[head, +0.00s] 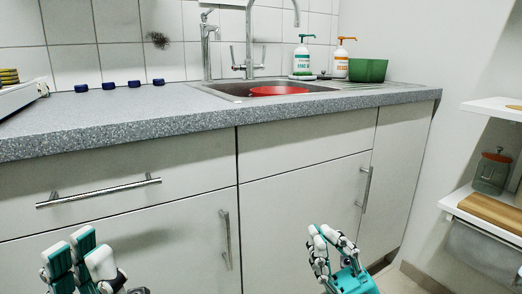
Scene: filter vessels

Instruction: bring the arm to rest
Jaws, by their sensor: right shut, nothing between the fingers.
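My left gripper (82,256) shows at the lower left in front of the cabinet doors, with teal pads and white finger parts. Its view is cut by the bottom edge, and how far its fingers are apart is not clear. My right gripper (325,237) shows at the bottom, right of centre, in front of the right cabinet door. It is shut and empty, with its fingertips up. Both grippers are below the counter top and appear clear of it.
The grey counter (160,120) holds several dark blue caps (108,85), a sink with a red bowl (278,90), two pump bottles (303,60) and a green container (368,70). Metal handles (100,192) jut from the cabinet. White shelves (460,203) stand at right.

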